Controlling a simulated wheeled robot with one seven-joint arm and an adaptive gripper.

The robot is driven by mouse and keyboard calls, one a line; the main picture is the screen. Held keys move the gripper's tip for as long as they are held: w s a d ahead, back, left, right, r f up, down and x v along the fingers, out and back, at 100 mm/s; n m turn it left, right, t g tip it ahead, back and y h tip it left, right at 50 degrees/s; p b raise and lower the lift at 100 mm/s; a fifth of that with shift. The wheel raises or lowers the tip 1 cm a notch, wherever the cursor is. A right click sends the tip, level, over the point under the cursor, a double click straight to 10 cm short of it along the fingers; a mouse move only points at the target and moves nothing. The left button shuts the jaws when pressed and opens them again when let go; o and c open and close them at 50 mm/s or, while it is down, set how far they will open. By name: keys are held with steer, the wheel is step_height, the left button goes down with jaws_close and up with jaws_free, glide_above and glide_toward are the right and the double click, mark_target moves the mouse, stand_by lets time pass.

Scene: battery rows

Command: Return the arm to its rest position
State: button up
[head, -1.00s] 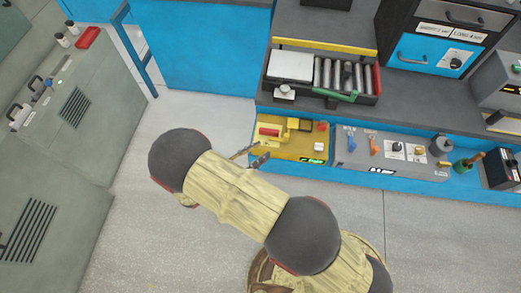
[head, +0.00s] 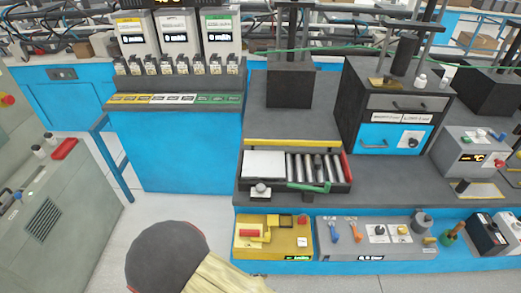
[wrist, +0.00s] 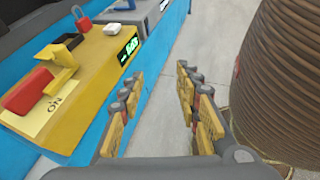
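My gripper (wrist: 158,100) shows in the wrist view with its two yellow-and-grey fingers spread apart. Nothing is between them but a view of the pale floor. It is beside the yellow panel (wrist: 100,75), which carries a red-and-yellow lever handle (wrist: 38,85), and appears apart from it. In the head view only part of my arm shows at the bottom, and my gripper is out of the frame. The yellow panel (head: 255,247) sits on the front of the blue bench there.
A grey panel (head: 350,252) with small levers and knobs adjoins the yellow panel. A tray of metal cylinders (head: 345,183) rests on the bench. A grey-green cabinet (head: 70,215) stands at left. Pale floor (head: 155,205) is open between cabinet and bench. A ribbed brown column (wrist: 290,80) fills the wrist view's right.

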steer(key=s+d+r+m+g+y, duration=0.1)
steer(key=d+r+m+g+y, duration=0.15)
steer(key=r+m+y, duration=0.6)
steer(key=s+d+r+m+g+y, duration=0.1)
steer(key=d+r+m+g+y, duration=0.25)
steer(key=r, duration=0.75)
steer(key=s+d+r+m+t, duration=0.1)
steer(key=d+r+m+t, duration=0.6)
steer(key=d+r, duration=0.5)
steer(key=shift+d+r+m+y, duration=0.35)
steer(key=shift+r+m, duration=0.65)
steer(key=shift+r, duration=0.4)
steer(key=shift+s, duration=0.1)
